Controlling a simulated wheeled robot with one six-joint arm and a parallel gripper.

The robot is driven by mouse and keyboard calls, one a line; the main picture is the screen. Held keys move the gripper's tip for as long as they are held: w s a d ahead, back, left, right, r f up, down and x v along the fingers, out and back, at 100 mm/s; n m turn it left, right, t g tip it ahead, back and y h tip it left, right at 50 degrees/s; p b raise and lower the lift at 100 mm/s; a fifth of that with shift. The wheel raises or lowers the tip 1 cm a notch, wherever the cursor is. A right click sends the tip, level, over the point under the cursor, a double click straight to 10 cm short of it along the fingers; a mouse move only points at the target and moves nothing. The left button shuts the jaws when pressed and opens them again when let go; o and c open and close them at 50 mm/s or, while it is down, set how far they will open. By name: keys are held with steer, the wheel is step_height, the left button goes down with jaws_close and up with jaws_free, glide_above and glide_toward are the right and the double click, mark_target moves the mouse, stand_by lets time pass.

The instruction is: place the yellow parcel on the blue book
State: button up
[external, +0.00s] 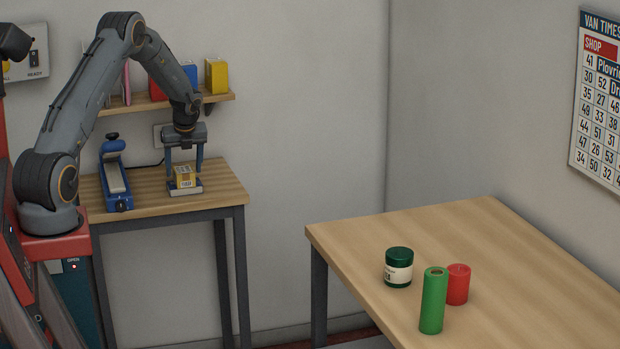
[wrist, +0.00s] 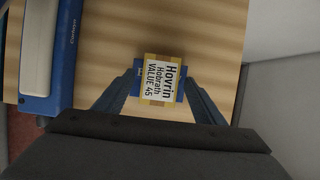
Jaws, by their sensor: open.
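The yellow parcel (external: 185,178) rests on top of the blue book (external: 188,189) on the small wooden table at the left. In the wrist view the parcel (wrist: 161,80) shows its white label, and blue edges of the book (wrist: 179,91) peek out on both sides beneath it. My gripper (external: 184,171) is open, pointing down, with one finger on each side of the parcel. In the wrist view its fingers (wrist: 162,76) appear apart from the parcel's sides.
A blue and white device (external: 116,177) stands on the same table, left of the book. A wall shelf (external: 222,98) with several boxes hangs behind my arm. The larger table (external: 400,226) at the right holds a dark green jar (external: 398,267), a green cylinder (external: 433,300) and a red candle (external: 458,285).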

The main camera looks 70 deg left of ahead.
steer(key=b+v, duration=0.1)
steer(key=v, duration=0.9)
steer(key=shift+d, duration=0.15)
steer(key=w+d+n+t+h, duration=0.1)
steer(key=w+d+n, duration=0.3)
steer(key=d, duration=1.2)
steer(key=w+d+n+h, duration=0.1)
steer(key=w+d+n, duration=0.25)
steer(key=d, duration=1.25)
steer(key=s+d+f+n+h, duration=0.1)
steer(key=s+d+n, duration=0.4)
steer(key=d, duration=0.9)
steer(key=s+d+f+n+h, duration=0.1)
steer(key=s+d+n, duration=0.4)
steer(key=s+d, duration=0.5)
steer(key=d, duration=0.4)
steer(key=shift+s+f, duration=0.25)
steer(key=shift+s, duration=0.05)
steer(key=shift+n, duration=0.25)
